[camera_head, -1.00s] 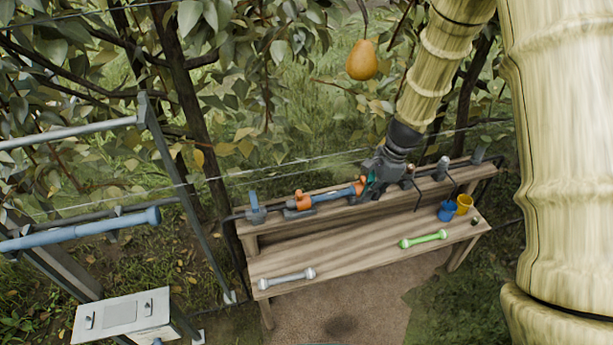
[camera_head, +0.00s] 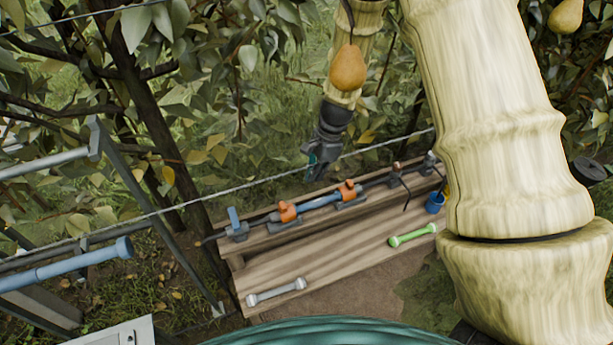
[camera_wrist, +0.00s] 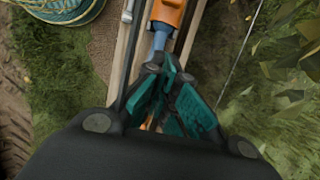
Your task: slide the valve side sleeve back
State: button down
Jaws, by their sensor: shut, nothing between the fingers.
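A dark pipe line with a blue middle section (camera_head: 320,202) runs along the bench's back ledge. One orange sleeve (camera_head: 287,212) sits at the blue section's left end and another orange sleeve (camera_head: 347,191) at its right end. A grey valve body with an upright blue lever (camera_head: 234,217) stands left of them. My gripper (camera_head: 312,172) is shut and empty, above and behind the pipe between the sleeves, apart from it. In the wrist view, its teal fingers (camera_wrist: 168,75) are together; an orange sleeve (camera_wrist: 168,12) and blue pipe (camera_wrist: 160,42) show beyond.
A grey dumbbell-shaped part (camera_head: 277,292) and a green one (camera_head: 412,235) lie on the wooden bench (camera_head: 335,260). A blue cup (camera_head: 435,203) stands right. A pear (camera_head: 348,68) hangs near my arm. A wire (camera_head: 240,184) crosses behind the bench. A coiled hose (camera_wrist: 60,8) lies left in the wrist view.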

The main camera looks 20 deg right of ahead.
aim_at(282, 204)
jog(key=p+x, duration=0.1)
jog(key=x, duration=0.2)
jog(key=p+x, duration=0.1)
jog(key=x, duration=0.3)
jog(key=shift+s+a+f, duration=0.15)
jog(key=shift+a+f, duration=0.1)
jog(key=shift+a, duration=0.05)
jog(key=shift+a+f+p, duration=0.2)
jog(key=shift+a+p, duration=0.85)
jog(key=shift+a, duration=0.9)
jog(key=shift+a+f, duration=0.1)
jog(key=shift+s+a, duration=0.1)
jog(key=shift+a, duration=2.15)
jog(key=shift+d, duration=0.15)
